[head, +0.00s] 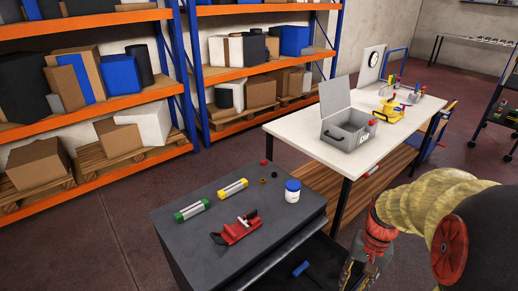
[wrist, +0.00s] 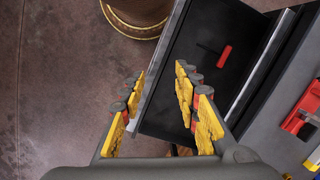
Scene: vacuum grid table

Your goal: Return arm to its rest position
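My arm with a yellow wrapped sleeve (head: 425,205) reaches in from the right of the head view. My gripper (head: 358,274) points down at the bottom edge of that view, partly cut off, right of the open drawer. In the wrist view my gripper (wrist: 160,80) has its two yellow finger pads well apart, with nothing between them. Below the fingers are the reddish floor and part of the dark drawer (wrist: 178,115).
A white table (head: 355,155) with a grey box (head: 347,128) stands behind. Orange shelves (head: 100,105) stand left.

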